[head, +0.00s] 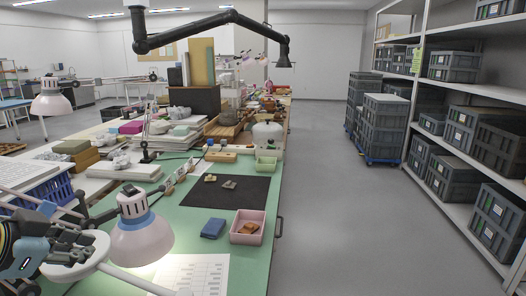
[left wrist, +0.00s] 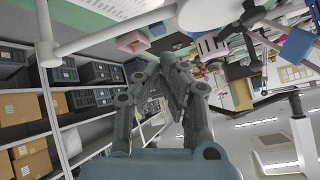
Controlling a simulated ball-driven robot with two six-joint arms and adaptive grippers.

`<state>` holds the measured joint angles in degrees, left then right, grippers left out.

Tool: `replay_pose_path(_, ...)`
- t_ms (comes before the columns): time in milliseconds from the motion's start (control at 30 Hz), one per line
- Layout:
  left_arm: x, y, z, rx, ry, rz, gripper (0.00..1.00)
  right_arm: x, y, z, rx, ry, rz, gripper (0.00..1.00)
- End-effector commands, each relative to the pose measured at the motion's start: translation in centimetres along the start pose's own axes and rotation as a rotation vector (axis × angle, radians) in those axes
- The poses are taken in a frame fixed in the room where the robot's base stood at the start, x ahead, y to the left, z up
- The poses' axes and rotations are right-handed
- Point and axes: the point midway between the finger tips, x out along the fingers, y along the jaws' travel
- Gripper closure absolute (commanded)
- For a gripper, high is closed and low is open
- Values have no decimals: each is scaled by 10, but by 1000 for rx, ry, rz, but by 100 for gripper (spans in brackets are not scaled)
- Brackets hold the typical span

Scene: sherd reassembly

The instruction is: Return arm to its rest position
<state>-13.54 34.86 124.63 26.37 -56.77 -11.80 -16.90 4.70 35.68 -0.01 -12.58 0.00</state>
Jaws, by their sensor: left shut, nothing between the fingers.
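My left gripper (head: 72,250) is at the lower left of the head view, above the left side of the bench and away from the sherds. In the left wrist view its fingers (left wrist: 167,82) meet with nothing between them. Two small sherds (head: 229,184) (head: 210,178) lie apart on the black mat (head: 240,196). A pink tray (head: 262,216) at the bench's right edge holds brown sherds (head: 249,228). The pink tray also shows in the left wrist view (left wrist: 133,41). My right gripper is not in view.
A white lamp (head: 141,240) stands close to the right of my left gripper. A blue basket (head: 62,190) is at left. Shelves with grey crates (head: 452,179) line the right aisle.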

Motion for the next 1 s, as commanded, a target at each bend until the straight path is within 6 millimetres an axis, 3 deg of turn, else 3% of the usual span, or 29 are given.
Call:
replay_pose_path(100, -7, 31, 23, -54, -76, 16, 100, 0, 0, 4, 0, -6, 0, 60)
replay_pose_path(367, -36, 89, 72, -193, -269, 18, 100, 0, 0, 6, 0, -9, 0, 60)
replay_pose_path(733, -106, 153, 134, -439, -577, -33, 100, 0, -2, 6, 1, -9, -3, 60)
replay_pose_path(1000, -36, 164, 190, -435, -605, -28, 100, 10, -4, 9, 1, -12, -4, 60)
